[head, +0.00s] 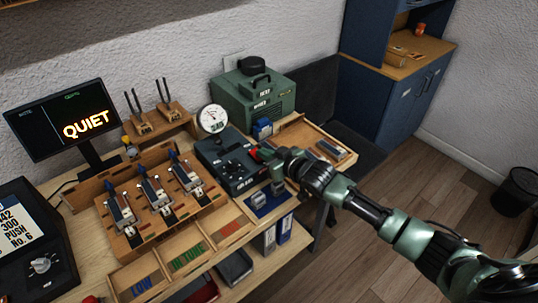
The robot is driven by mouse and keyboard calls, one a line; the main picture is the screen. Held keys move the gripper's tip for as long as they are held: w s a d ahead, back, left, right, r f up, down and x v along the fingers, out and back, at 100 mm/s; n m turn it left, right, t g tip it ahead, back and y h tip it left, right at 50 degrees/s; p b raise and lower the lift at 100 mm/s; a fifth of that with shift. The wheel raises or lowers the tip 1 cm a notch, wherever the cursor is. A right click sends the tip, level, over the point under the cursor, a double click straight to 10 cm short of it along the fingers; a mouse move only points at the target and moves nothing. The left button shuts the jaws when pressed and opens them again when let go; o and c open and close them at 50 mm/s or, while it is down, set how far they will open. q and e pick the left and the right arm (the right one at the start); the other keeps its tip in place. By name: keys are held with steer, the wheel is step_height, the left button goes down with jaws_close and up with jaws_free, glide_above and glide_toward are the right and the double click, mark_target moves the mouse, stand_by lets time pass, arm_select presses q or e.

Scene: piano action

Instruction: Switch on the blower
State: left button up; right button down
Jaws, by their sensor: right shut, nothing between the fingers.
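A green box-shaped machine (256,96) with a dark handle and labels on its front stands against the wall; it looks like the blower. A dark blue control box (226,160) with black knobs sits in front of it. A small red part (254,154) shows at the box's right edge. My right gripper (264,157) is shut and empty beside that red part. I cannot tell whether it touches it, as the wrist hides some of this area. A round white gauge (212,118) stands behind the control box. A monitor (61,122) reads QUIET. My left gripper is not in view.
A wooden rack with several key mechanisms (157,200) stands left of the control box. Labelled wooden bins (187,255) line the bench front. A wooden tray (308,136) lies behind my right wrist.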

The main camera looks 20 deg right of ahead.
step_height(320, 180, up, 5)
steer(key=p, duration=0.4)
steer(key=shift+s+p, duration=0.15)
steer(key=shift+p, duration=0.2)
arm_select(q)
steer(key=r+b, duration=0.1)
steer(key=b, duration=0.2)
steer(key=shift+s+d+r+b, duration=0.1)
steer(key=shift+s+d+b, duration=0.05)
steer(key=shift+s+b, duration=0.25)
arm_select(e)
steer(key=s+d, duration=0.3)
steer(key=s, duration=0.6)
steer(key=shift+s+d, duration=0.25)
steer(key=shift+s, duration=0.05)
